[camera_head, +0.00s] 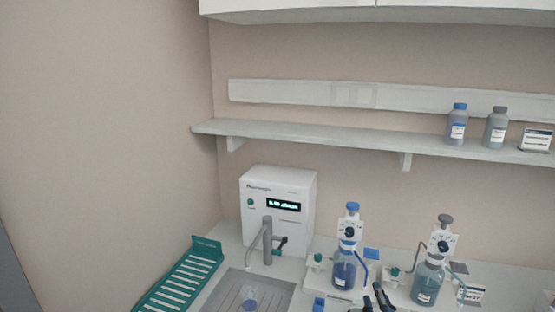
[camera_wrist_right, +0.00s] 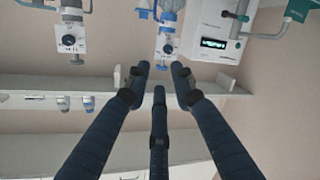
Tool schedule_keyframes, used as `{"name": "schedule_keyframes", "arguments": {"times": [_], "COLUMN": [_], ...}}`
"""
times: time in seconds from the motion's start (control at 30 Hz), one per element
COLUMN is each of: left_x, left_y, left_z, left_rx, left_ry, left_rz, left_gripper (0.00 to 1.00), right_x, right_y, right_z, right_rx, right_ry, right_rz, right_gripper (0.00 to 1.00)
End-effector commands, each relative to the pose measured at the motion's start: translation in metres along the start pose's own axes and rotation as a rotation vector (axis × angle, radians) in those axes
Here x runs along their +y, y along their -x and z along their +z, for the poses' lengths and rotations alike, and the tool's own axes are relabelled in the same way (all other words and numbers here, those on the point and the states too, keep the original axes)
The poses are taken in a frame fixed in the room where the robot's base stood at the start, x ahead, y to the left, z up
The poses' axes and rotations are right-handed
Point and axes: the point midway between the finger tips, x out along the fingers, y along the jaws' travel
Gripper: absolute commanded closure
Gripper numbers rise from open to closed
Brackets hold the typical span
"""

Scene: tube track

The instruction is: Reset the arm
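My right gripper (camera_head: 374,299) shows at the bottom edge of the head view, as dark fingertips in front of the bench near the blue-capped dispenser bottle (camera_head: 345,272). In the right wrist view its dark blue fingers (camera_wrist_right: 160,83) stand apart with nothing between them, so it is open and empty. That view is upside down, with the bottle dispensers and white machine at its top. My left gripper is in neither view.
A white machine (camera_head: 278,205) with a lit display stands behind a tap (camera_head: 267,240) and grey sink tray. A green rack (camera_head: 182,279) lies left. A grey-capped dispenser bottle (camera_head: 428,282) stands right. A wall shelf (camera_head: 330,138) holds two bottles and a label stand.

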Motion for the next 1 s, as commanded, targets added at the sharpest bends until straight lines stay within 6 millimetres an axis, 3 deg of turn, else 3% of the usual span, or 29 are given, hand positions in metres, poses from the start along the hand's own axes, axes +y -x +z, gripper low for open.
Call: {"name": "schedule_keyframes", "arguments": {"times": [0.03,0.1,0.2,0.3,0.5,0.67,0.7,1.0], "left_x": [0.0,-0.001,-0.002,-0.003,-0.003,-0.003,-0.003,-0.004], "left_y": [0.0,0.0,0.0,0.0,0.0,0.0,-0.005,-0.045], "left_z": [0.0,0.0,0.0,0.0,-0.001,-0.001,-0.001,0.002], "left_rx": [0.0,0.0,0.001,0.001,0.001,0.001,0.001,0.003], "left_ry": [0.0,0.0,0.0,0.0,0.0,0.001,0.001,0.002], "left_rz": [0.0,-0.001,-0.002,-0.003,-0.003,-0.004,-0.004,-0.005], "left_gripper": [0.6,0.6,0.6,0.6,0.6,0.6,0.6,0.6], "right_x": [-0.014,-0.035,-0.064,-0.088,-0.122,-0.141,-0.149,-0.227], "right_y": [0.014,0.036,0.076,0.116,0.187,0.24,0.246,0.21], "right_z": [0.036,0.08,0.131,0.165,0.204,0.22,0.229,0.328], "right_rx": [-0.113,-0.264,-0.459,-0.612,-0.837,-0.981,-1.006,-1.03], "right_ry": [-0.055,-0.123,-0.199,-0.253,-0.319,-0.354,-0.357,-0.344], "right_rz": [-0.048,-0.116,-0.212,-0.296,-0.432,-0.53,-0.545,-0.554], "right_gripper": [0.76,0.76,0.76,0.76,0.76,0.76,0.76,0.76]}}
